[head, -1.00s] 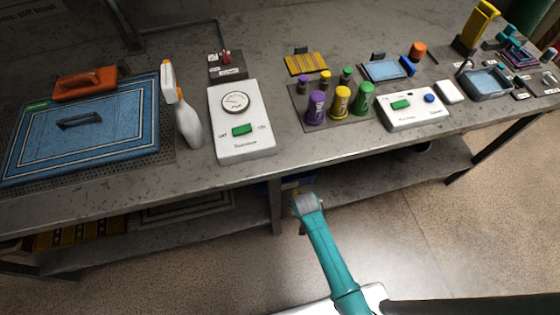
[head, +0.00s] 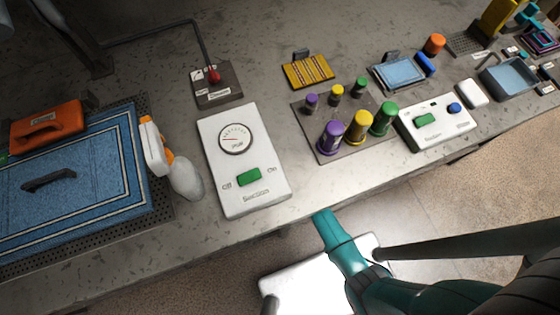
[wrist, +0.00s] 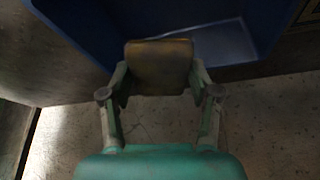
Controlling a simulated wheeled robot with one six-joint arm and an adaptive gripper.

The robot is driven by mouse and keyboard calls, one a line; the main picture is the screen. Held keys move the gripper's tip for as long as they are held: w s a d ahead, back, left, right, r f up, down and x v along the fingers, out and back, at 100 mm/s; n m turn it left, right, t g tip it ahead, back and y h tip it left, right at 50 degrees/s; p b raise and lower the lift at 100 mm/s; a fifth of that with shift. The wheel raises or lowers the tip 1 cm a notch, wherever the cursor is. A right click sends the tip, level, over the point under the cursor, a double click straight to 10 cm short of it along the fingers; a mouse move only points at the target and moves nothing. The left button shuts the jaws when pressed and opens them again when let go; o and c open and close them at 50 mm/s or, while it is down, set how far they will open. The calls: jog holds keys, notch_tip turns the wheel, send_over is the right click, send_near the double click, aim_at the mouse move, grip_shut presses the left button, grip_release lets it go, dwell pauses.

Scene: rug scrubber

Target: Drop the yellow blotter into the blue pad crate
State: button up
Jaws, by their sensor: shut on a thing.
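In the wrist view my gripper (wrist: 159,84) is shut on a dull yellow-brown block, the yellow blotter (wrist: 160,62), held between its two fingers. Beyond the blotter is the blue pad crate (wrist: 72,28), with dark blue walls and a paler patch inside. The blotter's far end overlaps the crate's opening in this view. I cannot tell whether it is above the crate or inside its rim. In the head view the gripper, blotter and crate are hidden below the bench edge; only my teal arm shows there.
The bench (head: 240,270) overhangs my arm. On it are a white suction box (head: 245,190), a spray bottle (head: 185,178), a blue rug (head: 90,190), purple, yellow and green bottles (head: 358,130), a yellow striped pad (head: 308,71) and a white control box (head: 437,127).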

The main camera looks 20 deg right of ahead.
jog(key=shift+w+f, duration=0.15)
jog(key=shift+w, duration=0.25)
jog(key=shift+f, duration=2.85)
jog(key=o, duration=1.2)
jog(key=shift+c, duration=0.2)
jog(key=shift+r, duration=0.1)
jog(key=v, duration=1.1)
jog(key=shift+s+r, duration=0.25)
jog(key=shift+r, duration=0.1)
jog(key=shift+s, duration=0.1)
